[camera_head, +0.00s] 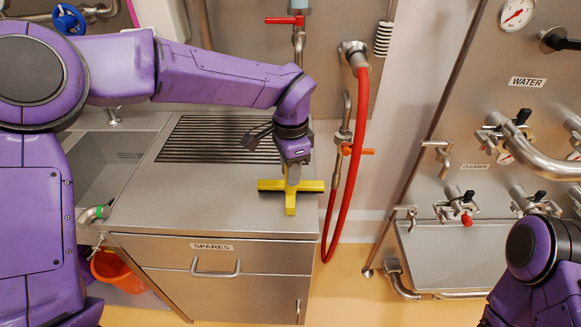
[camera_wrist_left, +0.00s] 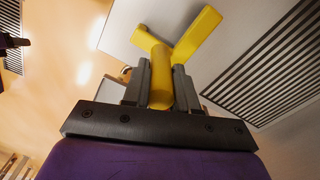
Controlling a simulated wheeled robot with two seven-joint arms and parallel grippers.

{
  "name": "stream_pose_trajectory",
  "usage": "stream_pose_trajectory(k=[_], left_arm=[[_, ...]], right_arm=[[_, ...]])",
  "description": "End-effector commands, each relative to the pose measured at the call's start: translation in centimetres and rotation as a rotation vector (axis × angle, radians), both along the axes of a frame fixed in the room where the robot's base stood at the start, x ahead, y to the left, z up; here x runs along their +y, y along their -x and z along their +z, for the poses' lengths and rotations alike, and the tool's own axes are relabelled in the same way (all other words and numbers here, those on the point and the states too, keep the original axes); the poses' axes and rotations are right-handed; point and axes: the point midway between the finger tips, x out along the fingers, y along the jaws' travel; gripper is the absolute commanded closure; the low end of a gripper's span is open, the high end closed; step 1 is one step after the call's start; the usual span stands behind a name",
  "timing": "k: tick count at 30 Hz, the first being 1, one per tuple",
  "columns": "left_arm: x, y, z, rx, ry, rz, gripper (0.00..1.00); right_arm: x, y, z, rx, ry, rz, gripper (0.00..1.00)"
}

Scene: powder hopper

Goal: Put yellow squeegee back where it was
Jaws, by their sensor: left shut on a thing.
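The yellow squeegee (camera_head: 308,186) is at the right part of the steel counter top (camera_head: 225,215) in the head view. My left gripper (camera_head: 292,176) points down and is shut on it. In the left wrist view the squeegee's handle (camera_wrist_left: 161,78) lies between the two grey fingers of my left gripper (camera_wrist_left: 160,85), and its crossbar shows beyond them. I cannot tell whether the squeegee touches the counter. The right arm shows at the lower right of the head view, but its gripper is out of view.
A slotted drain grille (camera_head: 215,140) lies behind the squeegee, and a sink (camera_head: 105,165) is at the left. A red hose (camera_head: 364,120) hangs just right of the counter. A drawer marked SPARES (camera_head: 212,247) is below. The counter's front left part is clear.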

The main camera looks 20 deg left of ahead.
Motion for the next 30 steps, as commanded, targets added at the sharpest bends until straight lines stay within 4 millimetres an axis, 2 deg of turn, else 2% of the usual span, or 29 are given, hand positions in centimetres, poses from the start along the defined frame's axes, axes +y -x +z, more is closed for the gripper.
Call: stream_pose_trajectory(k=[6,7,9,17,20,21,23,30], left_arm=[[0.0,0.0,-0.4,-0.001,0.0,-0.001,1.0],[0.0,0.0,-0.3,-0.001,0.0,-0.001,0.66],[0.0,0.0,-0.2,-0.001,-0.001,-0.001,0.47],[0.0,0.0,-0.2,-0.001,-0.001,-0.001,0.47],[0.0,0.0,0.5,-0.001,0.0,0.0,0.47],[0.0,-0.1,0.9,-0.004,0.0,0.001,0.47],[0.0,-0.1,2.1,-0.006,0.001,0.0,0.47],[0.0,-0.1,8.4,-0.005,0.0,0.001,0.47]], right_arm=[[0.0,0.0,-0.6,0.0,0.0,0.0,0.53],[0.0,0.0,-0.5,0.0,0.0,0.0,0.53],[0.0,0.0,-0.4,0.0,0.0,0.0,0.53],[0.0,0.0,-0.4,0.0,0.0,0.0,0.53],[0.0,0.0,0.3,0.0,0.0,0.0,0.53],[0.0,0.0,-0.2,0.0,0.0,0.0,0.53],[0.0,0.0,-0.5,0.0,0.0,0.0,0.53],[0.0,0.0,-1.2,0.0,0.0,0.0,0.53]])
